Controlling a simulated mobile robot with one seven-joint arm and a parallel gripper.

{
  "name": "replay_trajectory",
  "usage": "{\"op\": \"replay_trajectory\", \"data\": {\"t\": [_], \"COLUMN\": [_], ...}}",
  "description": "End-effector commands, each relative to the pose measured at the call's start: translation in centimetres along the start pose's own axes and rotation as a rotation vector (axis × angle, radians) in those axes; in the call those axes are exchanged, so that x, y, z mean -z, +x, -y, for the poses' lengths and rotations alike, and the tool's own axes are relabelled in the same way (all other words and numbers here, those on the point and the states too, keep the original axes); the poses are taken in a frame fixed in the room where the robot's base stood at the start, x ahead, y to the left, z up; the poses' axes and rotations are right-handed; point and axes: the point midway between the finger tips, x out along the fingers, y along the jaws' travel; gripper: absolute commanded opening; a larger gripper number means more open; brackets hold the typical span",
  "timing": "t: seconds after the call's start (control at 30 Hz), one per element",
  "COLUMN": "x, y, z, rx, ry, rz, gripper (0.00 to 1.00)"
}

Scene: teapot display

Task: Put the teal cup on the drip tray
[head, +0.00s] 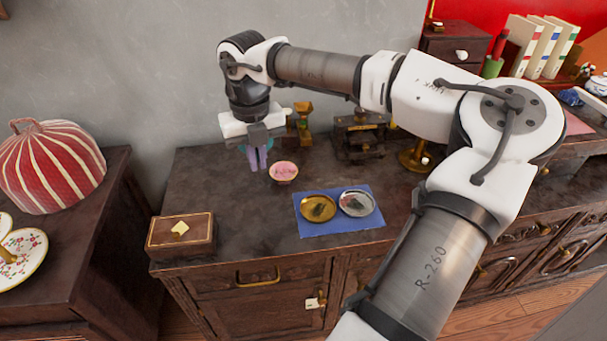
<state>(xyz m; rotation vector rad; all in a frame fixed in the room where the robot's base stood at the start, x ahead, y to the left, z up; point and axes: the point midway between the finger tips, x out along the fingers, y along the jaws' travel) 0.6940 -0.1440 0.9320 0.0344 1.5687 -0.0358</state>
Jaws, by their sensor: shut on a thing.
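My gripper (259,158) is over the back left of the dark wooden cabinet, pointing down. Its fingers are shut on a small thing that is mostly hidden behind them. Teal edges show on both sides of the fingers, so this looks like the teal cup (270,157). I cannot tell whether its base touches the cabinet top. No thing is clearly a drip tray. Two small round dishes, one gold (318,208) and one silver (357,204), lie on a blue cloth (342,229) to the right and nearer; each has something dark in it.
A pink bowl (284,172) stands close to the right of my gripper. A wooden box (180,235) is at the front left corner. A brass piece (304,120) and a dark box-like object (360,137) stand behind. The cabinet top (230,210) is clear between box and cloth.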

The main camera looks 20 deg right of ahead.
Motion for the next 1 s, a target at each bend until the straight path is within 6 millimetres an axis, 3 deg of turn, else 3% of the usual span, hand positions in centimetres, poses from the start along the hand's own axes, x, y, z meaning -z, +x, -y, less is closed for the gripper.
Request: {"op": "replay_trajectory", "data": {"t": [0.17,0.5,0.7,1.0], "x": [0.3,0.4,0.4,0.3], "y": [0.7,9.5,13.8,16.3], "z": [-0.1,-0.2,-0.1,-0.1], "rx": [0.000,-0.004,-0.002,-0.001], "ry": [0.040,0.037,0.037,0.038], "rz": [-0.004,-0.005,-0.003,-0.002], "gripper": [0.00,0.00,0.00,0.00]}}
